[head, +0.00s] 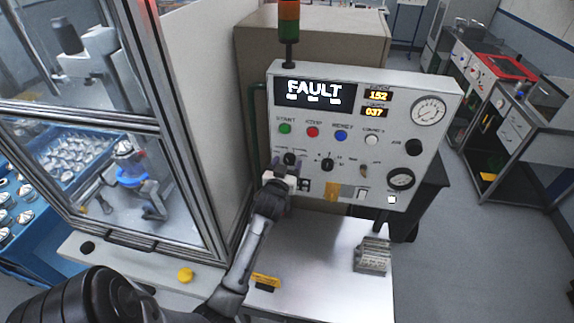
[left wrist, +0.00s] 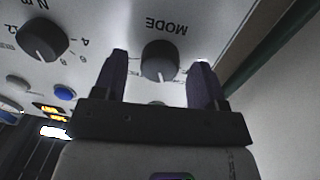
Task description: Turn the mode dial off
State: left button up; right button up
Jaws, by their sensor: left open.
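The mode dial (left wrist: 159,61) is a round black knob with a pale pointer line, under the word MODE, which appears upside down in the left wrist view. In the head view the mode dial (head: 290,159) is at the lower left of the control panel (head: 420,78). My left gripper (left wrist: 160,80) is open, with one dark finger on each side of the dial. In the head view my left gripper (head: 285,172) is right at the panel, just below the dial. I cannot tell whether the fingers touch it. My right gripper is not in view.
A second black dial (head: 327,164) sits right of the mode dial, also in the left wrist view (left wrist: 42,40). Coloured buttons (head: 312,132) run above. The display (head: 315,92) reads FAULT. A glass-fronted enclosure (head: 165,190) stands left. A grey ribbed block (head: 372,256) lies on the white table (head: 320,275).

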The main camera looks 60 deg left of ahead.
pick_arm(q)
jog(key=c, duration=0.9)
jog(key=n, duration=0.8)
jog(key=shift+y+p, duration=0.3)
jog(key=shift+y, duration=0.1)
jog(key=shift+n, duration=0.7)
